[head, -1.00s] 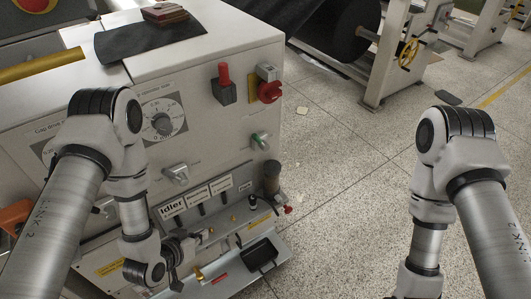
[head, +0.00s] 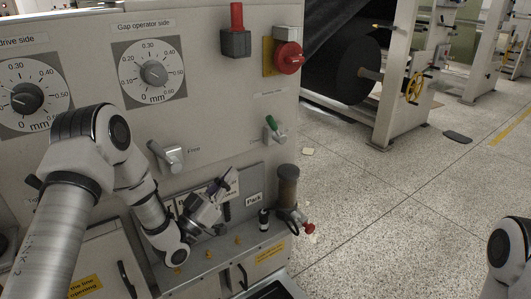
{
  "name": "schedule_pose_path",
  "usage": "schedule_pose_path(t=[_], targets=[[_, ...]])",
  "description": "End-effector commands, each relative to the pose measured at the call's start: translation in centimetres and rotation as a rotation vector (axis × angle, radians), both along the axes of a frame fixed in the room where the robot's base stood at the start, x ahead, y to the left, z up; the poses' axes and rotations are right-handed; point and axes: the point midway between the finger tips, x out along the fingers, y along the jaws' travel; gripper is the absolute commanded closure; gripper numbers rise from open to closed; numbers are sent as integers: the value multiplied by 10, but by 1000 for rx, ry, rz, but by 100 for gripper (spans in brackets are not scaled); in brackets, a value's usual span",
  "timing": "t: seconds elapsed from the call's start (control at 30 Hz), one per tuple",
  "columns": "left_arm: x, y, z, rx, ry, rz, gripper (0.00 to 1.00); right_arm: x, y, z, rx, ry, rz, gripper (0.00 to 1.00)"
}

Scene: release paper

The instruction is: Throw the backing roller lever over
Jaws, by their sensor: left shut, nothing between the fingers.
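On the machine's front panel, a grey lever (head: 169,156) sits left of centre, and a green-tipped lever (head: 271,129) sits at the right. Their labels are too small to read surely, so I cannot tell which is the backing roller lever. A lower row holds labelled slots, with one label (head: 254,199) at its right end; my left gripper hides part of this row. My left gripper (head: 226,182) is shut and empty, in front of this row, below and between the two levers. Whether it touches anything there is unclear. My right gripper is out of view; only its arm shows at the right edge.
A dark cylinder (head: 287,186) with a red knob stands at the lower right corner. The speckled floor (head: 390,200) to the right is open.

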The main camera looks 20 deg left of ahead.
Motion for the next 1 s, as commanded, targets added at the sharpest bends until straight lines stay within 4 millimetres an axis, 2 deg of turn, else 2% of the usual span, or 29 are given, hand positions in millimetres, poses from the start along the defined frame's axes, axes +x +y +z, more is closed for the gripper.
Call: schedule_pose_path(t=[0.27,0.43,1.0], targets=[[1,-1,2,1,2,0,100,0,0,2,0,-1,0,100],[11,-6,8,3,0,-2,100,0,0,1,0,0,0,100],[100,-48,63,2,0,-1,100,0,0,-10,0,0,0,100]])
